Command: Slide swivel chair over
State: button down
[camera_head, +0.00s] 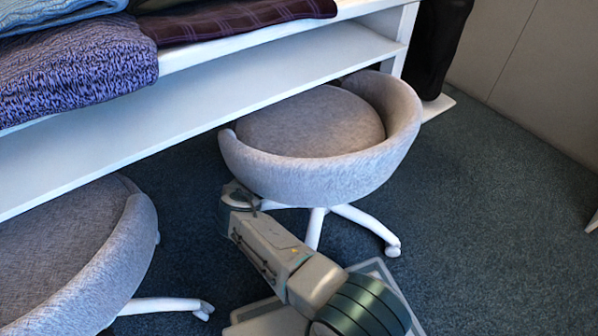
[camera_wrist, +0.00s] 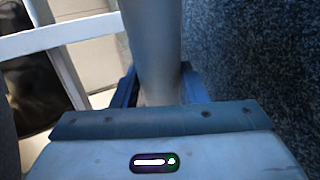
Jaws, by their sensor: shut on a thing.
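A grey fabric swivel chair (camera_head: 310,165) with a rounded low back and a white wheeled base stands at the middle, its seat partly under a white shelf unit. My gripper (camera_head: 238,195) is at the lower left side of this chair's shell. In the wrist view my gripper (camera_wrist: 158,85) is shut on a smooth grey part of the swivel chair (camera_wrist: 155,40), between its two dark fingers. The fingertips are mostly hidden in the head view. A second grey swivel chair (camera_head: 85,250) stands at the lower left.
The white shelf unit (camera_head: 220,90) runs across the top left, with folded purple knit cloth (camera_head: 85,70) and dark plaid cloth (camera_head: 235,18) on it. A black object (camera_head: 437,45) stands behind the chair. Open dark carpet (camera_head: 490,220) lies to the right.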

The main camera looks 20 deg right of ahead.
jog(key=shift+s+a+f, duration=0.1)
jog(key=shift+a, duration=0.05)
jog(key=c, duration=0.8)
grip_release()
jog(key=shift+c, duration=0.2)
jog(key=shift+o, duration=0.4)
jog(key=p+v, duration=0.4)
jog(key=v, duration=0.9)
jog(key=shift+a, duration=0.2)
